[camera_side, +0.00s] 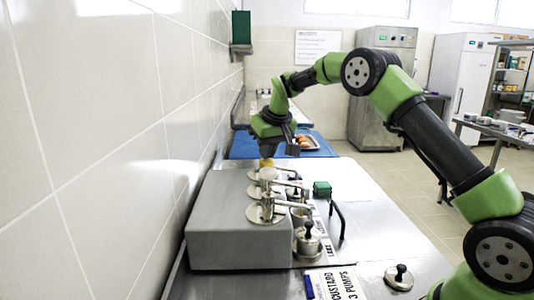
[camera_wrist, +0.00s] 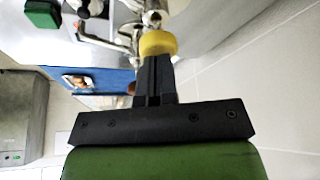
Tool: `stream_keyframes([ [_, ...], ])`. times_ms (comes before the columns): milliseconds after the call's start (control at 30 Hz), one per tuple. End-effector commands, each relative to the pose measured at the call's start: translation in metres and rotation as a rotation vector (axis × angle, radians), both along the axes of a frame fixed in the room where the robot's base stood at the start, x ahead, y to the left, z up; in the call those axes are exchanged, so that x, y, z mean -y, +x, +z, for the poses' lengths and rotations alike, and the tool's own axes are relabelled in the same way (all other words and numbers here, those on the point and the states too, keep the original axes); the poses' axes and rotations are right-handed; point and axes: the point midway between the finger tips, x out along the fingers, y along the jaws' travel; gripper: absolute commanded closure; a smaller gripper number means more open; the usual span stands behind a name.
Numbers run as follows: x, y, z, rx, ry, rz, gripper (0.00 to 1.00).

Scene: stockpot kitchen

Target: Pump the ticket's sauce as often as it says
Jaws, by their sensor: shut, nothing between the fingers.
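The ticket (camera_side: 345,285) lies flat at the front of the steel counter and reads "CUSTARD 3 PUMPS". A grey dispenser box (camera_side: 225,222) holds a row of pumps with round steel lids and spouts pointing right. The far pump has a yellow knob (camera_side: 266,163), which also shows large in the wrist view (camera_wrist: 158,43). My gripper (camera_side: 267,154) is shut and empty, pointing down over the yellow knob. In the wrist view its fingertips (camera_wrist: 157,62) overlap the knob's edge; I cannot tell whether they touch. Labels beside the pumps are partly hidden and too small to read.
A steel pot with a black knob (camera_side: 308,240) stands right of the near pump. A green block (camera_side: 322,188) and a black handle (camera_side: 338,218) are on the counter. A tray with pastries (camera_side: 307,142) lies behind on the blue surface. A tiled wall (camera_side: 90,150) bounds the left.

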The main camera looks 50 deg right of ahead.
Motion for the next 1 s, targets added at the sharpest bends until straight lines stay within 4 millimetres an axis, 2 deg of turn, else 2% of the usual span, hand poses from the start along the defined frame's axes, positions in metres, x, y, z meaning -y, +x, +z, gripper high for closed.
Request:
stream_keyframes([
  [300,0.0,-0.001,-0.015,-0.005,0.001,0.0,1.0],
  [567,0.0,0.0,-0.014,-0.004,0.001,0.0,1.0],
  [1000,0.0,0.0,0.017,-0.001,0.001,-0.001,1.0],
])
